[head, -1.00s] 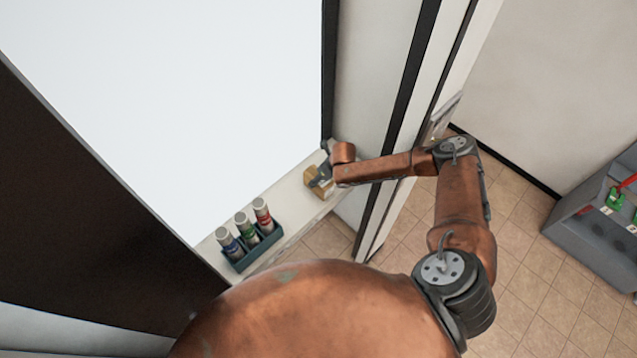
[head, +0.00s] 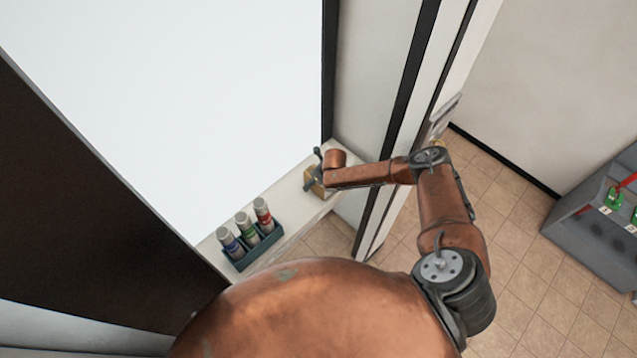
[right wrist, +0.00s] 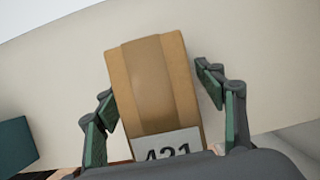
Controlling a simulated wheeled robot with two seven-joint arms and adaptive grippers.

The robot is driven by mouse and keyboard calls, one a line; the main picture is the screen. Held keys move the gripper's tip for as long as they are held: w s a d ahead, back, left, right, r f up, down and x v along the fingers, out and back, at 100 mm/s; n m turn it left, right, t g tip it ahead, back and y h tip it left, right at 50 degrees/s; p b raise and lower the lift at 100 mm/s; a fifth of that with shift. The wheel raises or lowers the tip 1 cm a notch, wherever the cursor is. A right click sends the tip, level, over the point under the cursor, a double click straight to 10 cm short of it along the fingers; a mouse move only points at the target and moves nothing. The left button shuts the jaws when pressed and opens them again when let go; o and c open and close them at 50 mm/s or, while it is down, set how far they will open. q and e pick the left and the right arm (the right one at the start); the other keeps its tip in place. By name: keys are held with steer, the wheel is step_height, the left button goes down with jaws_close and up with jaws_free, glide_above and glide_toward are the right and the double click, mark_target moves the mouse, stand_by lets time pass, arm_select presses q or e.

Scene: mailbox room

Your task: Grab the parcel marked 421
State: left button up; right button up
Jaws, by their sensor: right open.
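The parcel (right wrist: 153,85) is a small brown box with a tape band and a white label reading 421, seen in the right wrist view. It sits on the pale ledge, and in the head view the parcel (head: 314,186) shows only partly behind my gripper and wrist. My right gripper (right wrist: 160,85) is open, with one finger on each side of the parcel. A narrow gap shows beside the right finger; the left finger is very close to the box, and I cannot tell if it touches. My left gripper is not in view.
A dark teal holder (head: 266,247) with three capped bottles stands on the ledge (head: 290,197) to the left of the parcel. A dark-edged wall (head: 400,100) rises to the right. A grey box with green and red parts (head: 600,215) stands at the far right.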

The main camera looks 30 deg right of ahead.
steer(key=shift+f, duration=0.25)
steer(key=shift+c, duration=0.2)
jaws_close()
stand_by(0.8)
